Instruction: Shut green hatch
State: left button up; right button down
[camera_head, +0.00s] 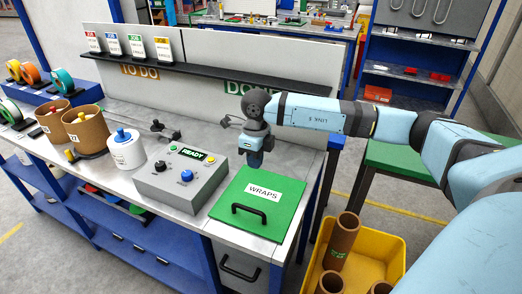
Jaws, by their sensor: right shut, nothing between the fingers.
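The green hatch (277,193) lies flat in the worktop at the right end of the bench. It carries a white label reading WRAPS and a black handle (249,214) near its front edge. My right arm comes in from the right, and my right gripper (254,163) points down just above the far left edge of the hatch. Its fingers are shut and hold nothing. Whether it touches the hatch I cannot tell. My left gripper is not in view.
A grey control box (182,178) with buttons and a READY display stands left of the hatch. A white spool (126,150) and brown tubs (84,128) stand further left. A yellow bin (385,236) with brown tubes is at the lower right. A dark shelf (190,68) runs behind.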

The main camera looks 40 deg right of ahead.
jog(key=s+a+f+b, duration=0.1)
jog(key=a+f+b, duration=0.1)
jog(key=f, duration=0.1)
jog(key=s+a+f+b, duration=0.1)
jog(key=f+b, duration=0.1)
jog(key=f, duration=0.1)
jog(key=s+a+f+b, duration=0.1)
jog(key=a+f+b, duration=0.1)
jog(key=f, duration=0.1)
jog(key=shift+a+f, duration=0.35)
pick_arm(q)
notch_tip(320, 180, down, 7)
jog(key=b, duration=0.1)
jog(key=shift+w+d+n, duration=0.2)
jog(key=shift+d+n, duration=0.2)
pick_arm(e)
jog(key=shift+s+a+f, duration=0.15)
jog(key=shift+a+f, duration=0.05)
jog(key=shift+f, duration=0.35)
jog(key=shift+s+a+f, duration=0.1)
jog(key=shift+a+f, duration=0.1)
jog(key=shift+f, duration=0.3)
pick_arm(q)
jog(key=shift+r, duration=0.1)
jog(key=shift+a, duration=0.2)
pick_arm(e)
jog(key=shift+r, duration=0.1)
